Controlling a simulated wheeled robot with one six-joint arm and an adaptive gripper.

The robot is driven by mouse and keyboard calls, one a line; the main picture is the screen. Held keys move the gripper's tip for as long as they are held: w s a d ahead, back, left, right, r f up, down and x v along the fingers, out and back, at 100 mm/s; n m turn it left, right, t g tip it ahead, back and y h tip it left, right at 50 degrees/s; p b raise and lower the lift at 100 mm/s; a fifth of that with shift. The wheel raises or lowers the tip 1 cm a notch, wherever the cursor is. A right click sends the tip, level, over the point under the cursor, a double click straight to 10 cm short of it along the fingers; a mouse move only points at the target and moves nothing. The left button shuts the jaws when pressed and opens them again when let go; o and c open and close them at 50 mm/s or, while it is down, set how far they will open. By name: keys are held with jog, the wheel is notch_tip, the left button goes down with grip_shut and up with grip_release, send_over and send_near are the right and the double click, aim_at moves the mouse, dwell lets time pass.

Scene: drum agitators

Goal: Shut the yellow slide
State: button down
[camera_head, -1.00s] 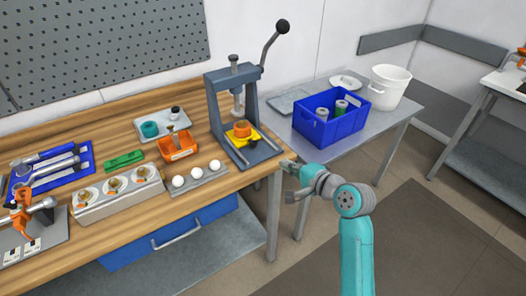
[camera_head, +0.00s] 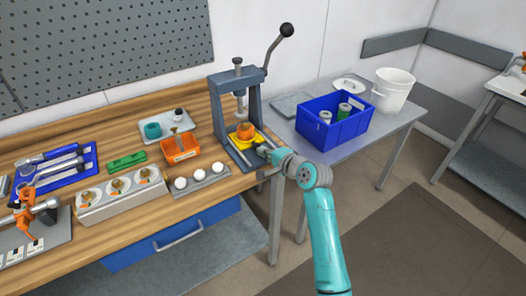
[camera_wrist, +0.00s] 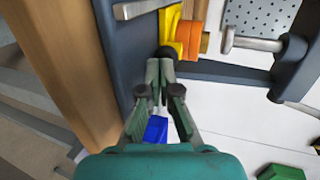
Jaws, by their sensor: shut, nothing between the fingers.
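The yellow slide (camera_head: 241,131) sits at the base of the grey press (camera_head: 216,100), with an orange round part (camera_head: 247,129) on it. In the wrist view the yellow slide (camera_wrist: 170,22) and the orange part (camera_wrist: 190,38) are at the top, just beyond my fingertips. My gripper (camera_head: 262,150) is at the front right of the press base, close to the slide. In the wrist view my gripper (camera_wrist: 160,66) is shut and empty, its tips near a dark round knob (camera_wrist: 166,52) in front of the slide. I cannot tell whether they touch.
The press lever (camera_head: 286,31) rises at the back right. An orange bin (camera_head: 181,148) and a rack with white balls (camera_head: 200,181) stand left of the press. A blue crate (camera_head: 336,128) is on the grey side table.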

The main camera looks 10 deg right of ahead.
aim_at(258, 146)
jog(key=shift+w+a, duration=0.1)
jog(key=shift+w, duration=0.2)
jog(key=shift+w, duration=0.1)
jog(key=shift+w+a, duration=0.3)
jog(key=shift+w, duration=0.45)
jog(key=shift+w+a, duration=0.25)
jog(key=shift+w, duration=0.45)
